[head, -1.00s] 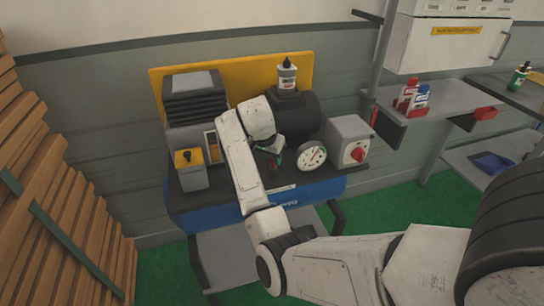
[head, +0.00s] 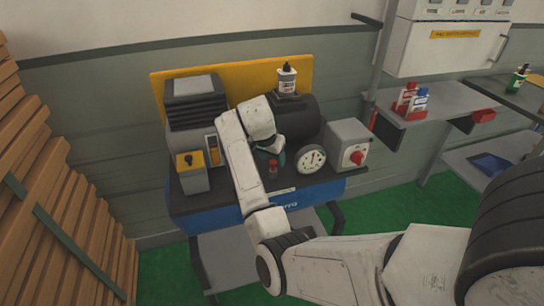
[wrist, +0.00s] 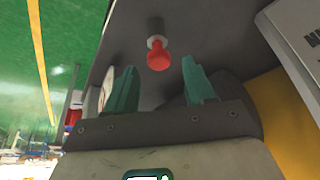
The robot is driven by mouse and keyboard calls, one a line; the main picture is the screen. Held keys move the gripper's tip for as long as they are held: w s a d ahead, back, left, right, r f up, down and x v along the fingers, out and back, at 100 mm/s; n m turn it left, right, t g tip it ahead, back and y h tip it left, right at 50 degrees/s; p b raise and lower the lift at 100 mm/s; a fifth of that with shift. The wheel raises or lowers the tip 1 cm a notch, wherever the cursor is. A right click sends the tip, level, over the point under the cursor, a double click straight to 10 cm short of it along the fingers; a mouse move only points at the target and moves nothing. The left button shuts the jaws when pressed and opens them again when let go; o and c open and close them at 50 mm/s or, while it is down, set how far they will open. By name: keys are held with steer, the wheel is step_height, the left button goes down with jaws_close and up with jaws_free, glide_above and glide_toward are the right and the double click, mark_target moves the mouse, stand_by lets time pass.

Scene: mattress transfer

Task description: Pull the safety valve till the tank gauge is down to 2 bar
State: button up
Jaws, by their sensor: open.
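The safety valve's red knob (wrist: 158,58) points toward me in the wrist view, on a short metal stem; it also shows small in the head view (head: 272,166). My gripper (wrist: 159,84) is open with its green fingers on either side and just short of the knob, with nothing held. In the head view my gripper (head: 270,152) is partly hidden by my wrist, in front of the dark tank (head: 297,122). The round white tank gauge (head: 311,158) is to its right; its needle looks near upright, but the numbers are too small to read.
A grey box with a red switch (head: 346,146) stands right of the gauge. A yellow-topped box with a black knob (head: 191,172) and a dark ribbed unit (head: 196,102) are on the left. A bottle (head: 287,79) stands on the tank. Wooden slats (head: 60,200) fill the far left.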

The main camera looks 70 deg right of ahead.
steer(key=v, duration=1)
steer(key=shift+r+b, duration=0.4)
steer(key=shift+b, duration=0.05)
steer(key=shift+a, duration=0.1)
steer(key=s+a+f+n+t+y, duration=0.1)
steer(key=s+a+f+n, duration=0.2)
steer(key=a+f+n, duration=0.35)
steer(key=s+a+f+n, duration=0.2)
steer(key=a+f+n, duration=0.2)
steer(key=a+f, duration=0.5)
steer(key=s+a+f+n+y, duration=0.1)
steer(key=s+a+f+n, duration=0.2)
steer(key=s+a, duration=0.3)
steer(key=s+a+f+n+y, duration=0.2)
steer(key=s+a+f+n, duration=0.2)
steer(key=a, duration=0.5)
steer(key=s+n, duration=0.1)
steer(key=s, duration=0.1)
steer(key=shift+s+f, duration=0.35)
steer(key=shift+s, duration=0.05)
steer(key=shift+d, duration=0.1)
steer(key=shift+c, duration=0.4)
